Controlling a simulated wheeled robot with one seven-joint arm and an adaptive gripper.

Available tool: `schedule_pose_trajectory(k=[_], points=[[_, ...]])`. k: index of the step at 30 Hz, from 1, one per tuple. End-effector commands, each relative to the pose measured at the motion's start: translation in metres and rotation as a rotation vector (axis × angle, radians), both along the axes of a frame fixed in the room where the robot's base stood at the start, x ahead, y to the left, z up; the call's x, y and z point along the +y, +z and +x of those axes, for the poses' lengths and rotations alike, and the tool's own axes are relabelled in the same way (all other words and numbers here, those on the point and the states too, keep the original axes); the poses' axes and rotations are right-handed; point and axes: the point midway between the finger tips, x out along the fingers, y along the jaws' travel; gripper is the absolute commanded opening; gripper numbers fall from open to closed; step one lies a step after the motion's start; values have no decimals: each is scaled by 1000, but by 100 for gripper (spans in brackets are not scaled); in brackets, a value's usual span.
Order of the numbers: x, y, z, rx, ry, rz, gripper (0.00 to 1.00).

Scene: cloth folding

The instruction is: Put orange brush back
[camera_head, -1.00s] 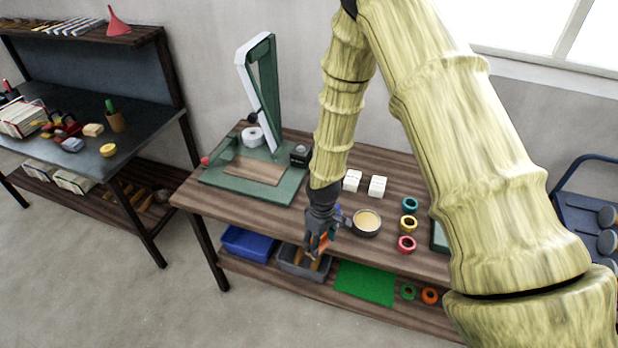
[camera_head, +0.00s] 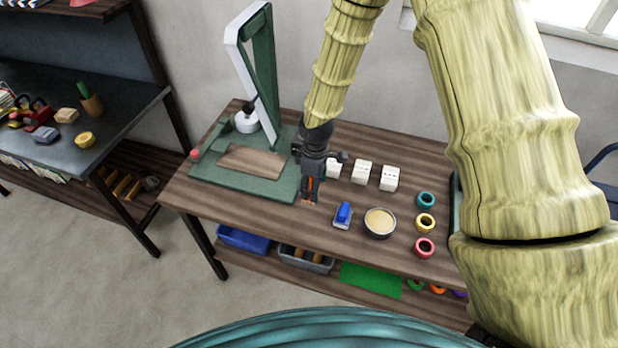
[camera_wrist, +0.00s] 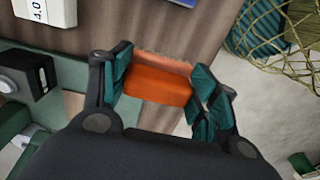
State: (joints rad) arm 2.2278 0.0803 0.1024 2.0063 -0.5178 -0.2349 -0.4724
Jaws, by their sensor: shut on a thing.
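The orange brush (camera_wrist: 158,86) is held between the two fingers of my gripper (camera_wrist: 159,92) in the wrist view. In the head view, my gripper (camera_head: 311,198) points down over the wooden tabletop, near its front edge. A sliver of the orange brush (camera_head: 311,187) shows between its fingers. A blue brush (camera_head: 344,213) stands on the table just right of my gripper. Whether the orange brush touches the tabletop, I cannot tell.
A round tin (camera_head: 380,222) and coloured tape rings (camera_head: 425,223) are to the right. White blocks (camera_head: 362,172) stand behind. A green press-like device (camera_head: 262,185) is at left. A grey bin (camera_head: 306,261) and blue bin (camera_head: 243,240) sit on the lower shelf.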

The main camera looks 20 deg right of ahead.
Motion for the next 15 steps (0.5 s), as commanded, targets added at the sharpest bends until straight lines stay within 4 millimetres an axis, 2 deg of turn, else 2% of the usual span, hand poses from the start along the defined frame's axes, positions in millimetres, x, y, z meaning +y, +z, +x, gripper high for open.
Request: schedule_pose_trajectory(k=[9, 15], points=[[-1, -39, 14, 15, -2, 1, 38], [0, -58, 15, 18, 0, 0, 38]])
